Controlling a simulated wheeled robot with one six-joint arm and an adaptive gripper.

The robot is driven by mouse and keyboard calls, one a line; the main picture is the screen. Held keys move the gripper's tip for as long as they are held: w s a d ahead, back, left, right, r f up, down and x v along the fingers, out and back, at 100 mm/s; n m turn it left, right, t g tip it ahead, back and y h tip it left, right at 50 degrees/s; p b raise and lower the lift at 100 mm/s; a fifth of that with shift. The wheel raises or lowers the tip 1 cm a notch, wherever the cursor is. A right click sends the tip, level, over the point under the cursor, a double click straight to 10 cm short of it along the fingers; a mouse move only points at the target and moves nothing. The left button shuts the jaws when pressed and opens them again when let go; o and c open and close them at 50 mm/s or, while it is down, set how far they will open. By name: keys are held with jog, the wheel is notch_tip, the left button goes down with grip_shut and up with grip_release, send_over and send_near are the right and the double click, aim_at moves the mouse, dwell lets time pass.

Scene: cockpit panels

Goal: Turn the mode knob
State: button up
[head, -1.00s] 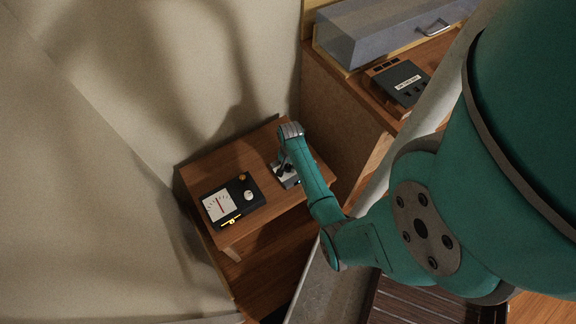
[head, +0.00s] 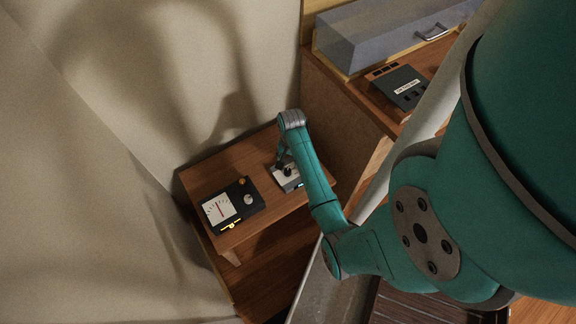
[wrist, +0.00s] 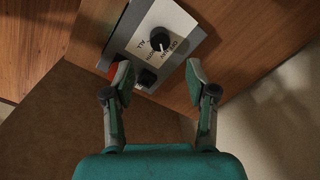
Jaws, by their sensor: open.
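The mode knob (wrist: 160,39) is a round black knob with a pale pointer mark. It sits on a light label plate with lettering, on a small grey panel box (wrist: 185,20). In the wrist view my gripper (wrist: 157,72) is open and empty, its two fingertips apart and short of the knob, which lies ahead between their lines. The left fingertip overlaps a red part and sits beside a small black switch (wrist: 146,77) on the panel. In the head view the knob (head: 287,172) and panel show below my wrist, and the fingers are mostly hidden there.
A black meter box (head: 246,200) with a white dial stands left of the panel on the wooden shelf (head: 215,165). To the right, a higher wooden cabinet (head: 345,100) carries a dark switch box (head: 401,88) and a grey case (head: 385,35). A pale wall is behind.

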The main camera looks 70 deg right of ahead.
notch_tip(320, 180, up, 4)
jog(key=shift+s+f, duration=0.1)
jog(key=shift+f, duration=0.1)
dwell(0.5)
jog(key=s+a+n+t+h, duration=0.1)
jog(key=s+a+n+t, duration=0.25)
jog(key=a, duration=0.85)
jog(key=s+a+n+t+h, duration=0.25)
jog(key=a+n, duration=0.25)
jog(key=a, duration=0.6)
jog(key=s+a+r+n+t+y, duration=0.1)
jog(key=s+a+r+n+t, duration=0.1)
jog(key=r, duration=0.6)
jog(key=s+a+r+n+t+y, duration=0.1)
jog(key=s+a+r+n+t, duration=0.2)
jog(key=s+a+r, duration=0.2)
jog(key=s+a+r+n+t+y, duration=0.1)
jog(key=s+a+r+n+t, duration=0.2)
jog(key=r, duration=0.8)
jog(key=v, duration=0.2)
jog(key=shift+s+a, duration=0.25)
jog(key=shift+r+n+y, duration=0.1)
jog(key=shift+n+y, duration=0.15)
